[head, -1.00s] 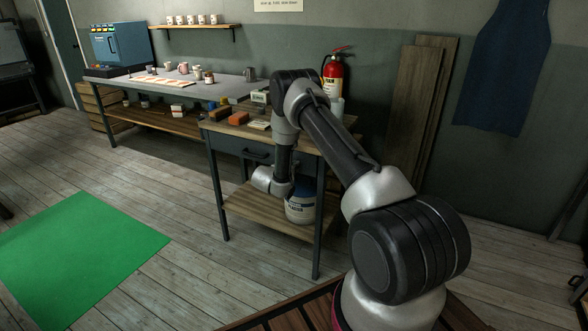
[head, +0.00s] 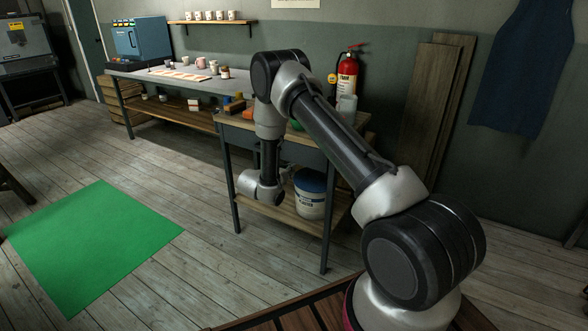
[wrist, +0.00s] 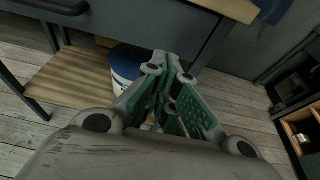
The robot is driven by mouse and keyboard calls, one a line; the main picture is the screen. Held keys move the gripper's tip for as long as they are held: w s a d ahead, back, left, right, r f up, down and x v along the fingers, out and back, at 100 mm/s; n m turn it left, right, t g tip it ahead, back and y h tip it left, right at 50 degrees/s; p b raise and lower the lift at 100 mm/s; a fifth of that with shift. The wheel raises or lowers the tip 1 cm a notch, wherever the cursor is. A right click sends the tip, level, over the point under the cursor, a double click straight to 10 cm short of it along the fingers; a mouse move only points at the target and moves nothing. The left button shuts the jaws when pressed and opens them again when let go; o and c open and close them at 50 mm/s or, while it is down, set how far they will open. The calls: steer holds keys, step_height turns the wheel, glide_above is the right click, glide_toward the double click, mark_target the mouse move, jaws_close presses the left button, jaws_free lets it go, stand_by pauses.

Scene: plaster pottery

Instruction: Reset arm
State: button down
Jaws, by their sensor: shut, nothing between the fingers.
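My arm reaches out from the lower right in the head view, bends at a raised elbow and hangs down in front of the wooden workbench (head: 228,122). In the wrist view my gripper (wrist: 165,62) has its green-padded fingers together at the tips, with nothing between them. It points toward the bench's lower shelf (wrist: 60,80), below the drawer front (wrist: 165,22). A white and blue bucket (head: 311,195) stands on the lower shelf (head: 283,217). It also shows in the wrist view (wrist: 125,65), partly hidden behind the fingers.
A long grey table (head: 140,75) with cups and a blue kiln-like box (head: 140,38) stands behind at left. A red fire extinguisher (head: 347,75) and leaning boards (head: 437,100) are by the wall. A green mat (head: 95,245) lies on open floor at left.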

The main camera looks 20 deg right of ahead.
steer(key=s+d+f+m+g+h, duration=0.15)
steer(key=s+d+m+g, duration=0.25)
steer(key=s, duration=0.4)
steer(key=s+d+r+m+g+y, duration=0.2)
steer(key=s+d+r+m+g, duration=0.2)
steer(key=s+r+m+g, duration=0.55)
steer(key=s+a+r+m+t+y, duration=0.3)
steer(key=s+r+m, duration=0.1)
steer(key=s+r, duration=0.5)
steer(key=s+a+r+m+t+y, duration=0.3)
steer(key=s+r+y, duration=0.1)
steer(key=s+r, duration=0.5)
steer(key=s+a+r+m+t+y, duration=0.3)
steer(key=s+r+m+y, duration=0.1)
steer(key=s+r, duration=0.5)
steer(key=shift+s+m, duration=0.35)
steer(key=shift+s, duration=0.85)
